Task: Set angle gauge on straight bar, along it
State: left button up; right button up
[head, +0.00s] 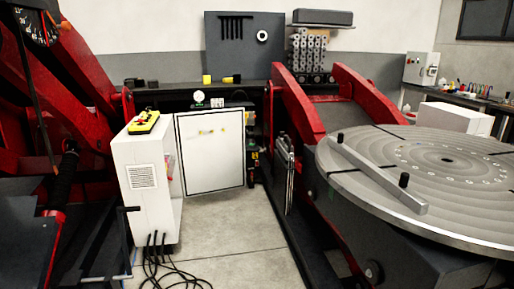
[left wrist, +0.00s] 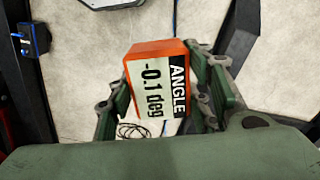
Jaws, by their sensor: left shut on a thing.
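The straight bar (head: 375,172) is grey with a black knob at each end. It lies across the round grey table (head: 446,215) at the right of the head view. Neither gripper shows in the head view.
A red-framed positioner carries the round table. A white cabinet (head: 150,185) with a yellow pendant (head: 144,123) stands left of centre, with black cables (head: 165,270) on the floor. A dark workbench is behind. Red machinery (head: 75,70) fills the left. Clear floor (head: 225,235) lies in the middle.

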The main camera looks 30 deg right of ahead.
aim_at(369, 164)
jog(key=i+z, duration=0.3)
jog(key=i, duration=0.3)
jog(key=i+z, duration=0.3)
jog(key=i, duration=0.3)
jog(key=i+j+z, duration=0.3)
jog(key=i, duration=0.25)
jog(key=i+l+z, duration=0.1)
jog(key=i+z, duration=0.2)
jog(key=z, duration=0.2)
jog(key=i+z, duration=0.3)
jog(key=z, duration=0.15)
jog(key=i+j+z, duration=0.15)
jog(key=i+z, duration=0.15)
jog(key=z, duration=0.2)
jog(key=i+j+z, duration=0.25)
jog(key=z, duration=0.25)
